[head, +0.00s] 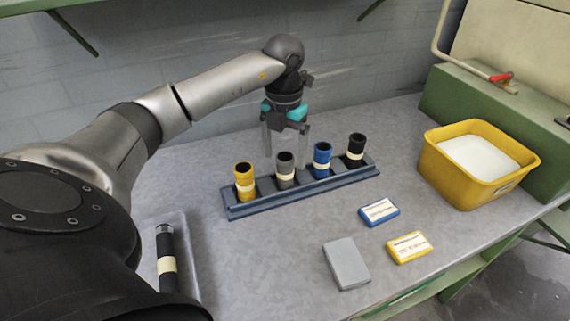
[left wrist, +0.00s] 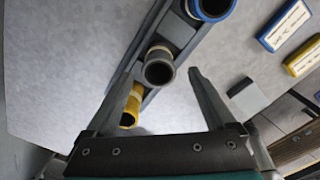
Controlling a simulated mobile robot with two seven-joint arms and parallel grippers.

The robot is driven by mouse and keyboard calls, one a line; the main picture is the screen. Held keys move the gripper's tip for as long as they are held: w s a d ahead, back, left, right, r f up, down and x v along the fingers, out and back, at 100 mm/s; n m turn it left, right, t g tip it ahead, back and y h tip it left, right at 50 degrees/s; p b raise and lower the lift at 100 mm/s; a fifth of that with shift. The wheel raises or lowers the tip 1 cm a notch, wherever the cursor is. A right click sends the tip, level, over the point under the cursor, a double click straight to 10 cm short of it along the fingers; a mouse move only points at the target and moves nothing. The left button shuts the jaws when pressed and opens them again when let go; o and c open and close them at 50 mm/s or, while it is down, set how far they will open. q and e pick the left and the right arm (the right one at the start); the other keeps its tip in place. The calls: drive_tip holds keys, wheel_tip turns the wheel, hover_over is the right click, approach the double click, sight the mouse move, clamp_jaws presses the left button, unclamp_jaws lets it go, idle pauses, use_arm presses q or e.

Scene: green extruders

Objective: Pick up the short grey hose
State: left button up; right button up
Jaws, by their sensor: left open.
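The short grey hose (head: 285,172) stands upright in the blue-grey rack (head: 300,194), between a yellow hose (head: 244,182) and a blue hose (head: 322,160). It has a pale band and an open dark top. My left gripper (head: 285,148) is open and points down above and around the grey hose's top. In the left wrist view the grey hose (left wrist: 159,70) shows between the two fingertips (left wrist: 166,79), and no contact can be made out. The yellow hose (left wrist: 130,112) is partly hidden by a finger. My right gripper is not in view.
A black hose (head: 356,150) stands at the rack's right end. A dark banded cylinder (head: 166,268) lies on a tray at left. A yellow bin (head: 455,176), a blue box (head: 379,213), a yellow box (head: 409,247) and a grey box (head: 346,264) are at right. A wall stands behind.

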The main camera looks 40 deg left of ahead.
sight(285, 168)
use_arm(q)
drive_tip(key=shift+w+a+f+b, duration=0.1)
drive_tip(key=shift+f+b, duration=0.15)
drive_tip(key=shift+f, duration=1.15)
drive_tip(key=shift+w+f+b, duration=0.1)
drive_tip(key=shift+f+b, duration=0.15)
drive_tip(key=shift+f, duration=1.1)
drive_tip(key=shift+c, duration=0.4)
drive_tip(key=shift+r, duration=0.1)
clamp_jaws()
